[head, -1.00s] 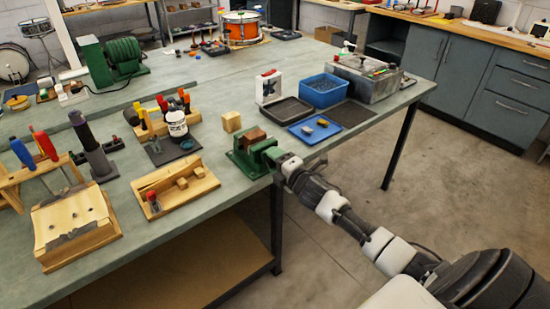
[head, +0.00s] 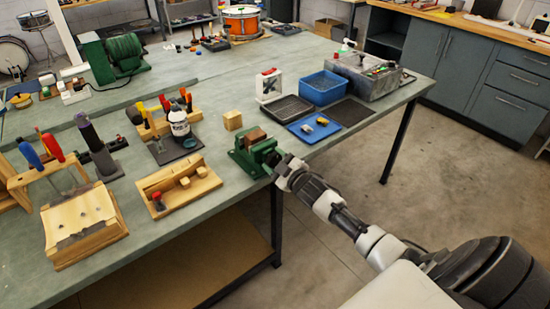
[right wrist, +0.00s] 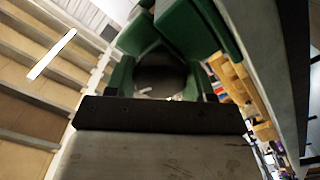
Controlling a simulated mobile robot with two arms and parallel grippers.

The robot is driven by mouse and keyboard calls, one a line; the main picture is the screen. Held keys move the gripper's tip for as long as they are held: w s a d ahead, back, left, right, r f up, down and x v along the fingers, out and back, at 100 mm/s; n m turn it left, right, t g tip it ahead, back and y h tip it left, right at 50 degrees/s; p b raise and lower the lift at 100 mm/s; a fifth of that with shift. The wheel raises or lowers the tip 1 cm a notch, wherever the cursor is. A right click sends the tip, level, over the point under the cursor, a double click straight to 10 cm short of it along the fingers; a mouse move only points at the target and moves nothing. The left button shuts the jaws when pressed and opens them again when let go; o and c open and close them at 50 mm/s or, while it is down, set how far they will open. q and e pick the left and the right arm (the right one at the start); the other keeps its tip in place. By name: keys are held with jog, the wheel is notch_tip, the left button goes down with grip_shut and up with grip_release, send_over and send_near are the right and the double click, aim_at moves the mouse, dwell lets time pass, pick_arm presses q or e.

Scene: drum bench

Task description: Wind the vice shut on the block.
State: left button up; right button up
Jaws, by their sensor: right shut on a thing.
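The green vice (head: 244,158) is at the front edge of the bench in the head view. A brown block (head: 254,137) sits between its jaws; I cannot tell whether both jaws touch it. My right gripper (head: 279,168) is at the vice's near end, by the screw, and is shut on the vice handle. The handle itself is hidden by the gripper. In the right wrist view the green vice body (right wrist: 190,35) fills the top middle, just beyond the dark gripper edge (right wrist: 160,114). My left gripper is not in view.
A pale wooden block (head: 232,120) stands loose behind the vice. A wooden tray (head: 172,200) with small pieces lies to the left. A blue tray (head: 306,137), a dark tray (head: 285,110) and a blue bin (head: 325,90) stand to the right. Open floor lies before the bench.

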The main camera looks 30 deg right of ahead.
jog(key=m, duration=0.3)
jog(key=m+p, duration=0.1)
jog(key=shift+s+f+m, duration=0.15)
jog(key=shift+f+m, duration=0.25)
jog(key=shift+m, duration=1.8)
jog(key=o, duration=0.9)
jog(key=shift+s, duration=0.1)
jog(key=shift+r, duration=0.3)
